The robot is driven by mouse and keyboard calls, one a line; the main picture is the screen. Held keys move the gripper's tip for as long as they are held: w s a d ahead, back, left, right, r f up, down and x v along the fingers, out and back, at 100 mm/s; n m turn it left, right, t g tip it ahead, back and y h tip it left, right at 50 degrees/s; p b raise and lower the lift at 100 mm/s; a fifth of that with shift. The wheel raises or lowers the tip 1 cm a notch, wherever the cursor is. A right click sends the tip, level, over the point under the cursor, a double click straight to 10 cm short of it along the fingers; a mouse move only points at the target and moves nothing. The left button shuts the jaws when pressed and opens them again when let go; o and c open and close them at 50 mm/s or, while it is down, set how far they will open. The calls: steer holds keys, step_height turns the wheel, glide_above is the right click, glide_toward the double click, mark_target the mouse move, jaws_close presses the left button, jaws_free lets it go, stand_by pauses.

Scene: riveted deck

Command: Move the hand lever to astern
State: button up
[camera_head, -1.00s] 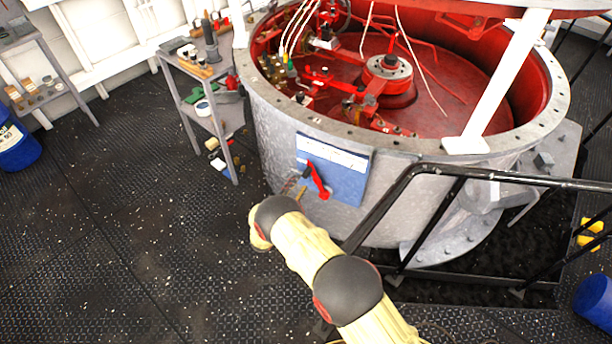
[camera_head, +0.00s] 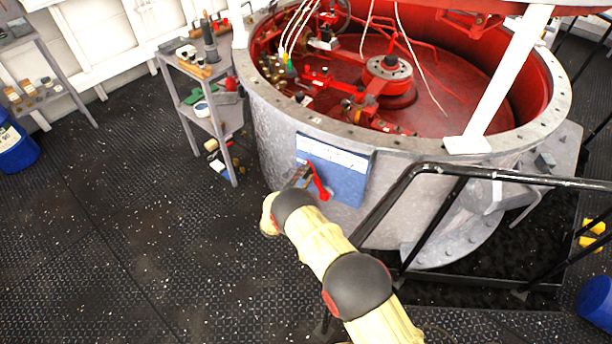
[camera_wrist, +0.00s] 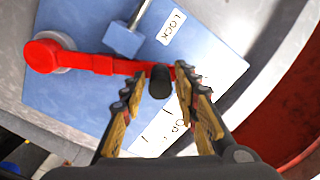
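The hand lever (camera_head: 318,181) is red and mounted on a blue panel (camera_head: 345,175) on the side of the big round grey housing. In the wrist view, the red lever (camera_wrist: 100,64) runs from its round pivot at left to a black knob (camera_wrist: 159,82) at its end. My gripper (camera_wrist: 160,76) is open, with one finger on each side of the knob; gaps show between knob and fingers. In the head view, my gripper (camera_head: 299,178) is at the lever's upper end and partly hides it. White labels on the panel are partly covered; one reads "LOCK".
A blue block (camera_wrist: 124,40) with a metal rod stands on the panel close to the lever. A black railing (camera_head: 420,170) runs right of my arm. A grey shelf stand (camera_head: 205,110) with tools is at left. The deck at lower left is clear.

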steer(key=c, duration=0.6)
jaws_close()
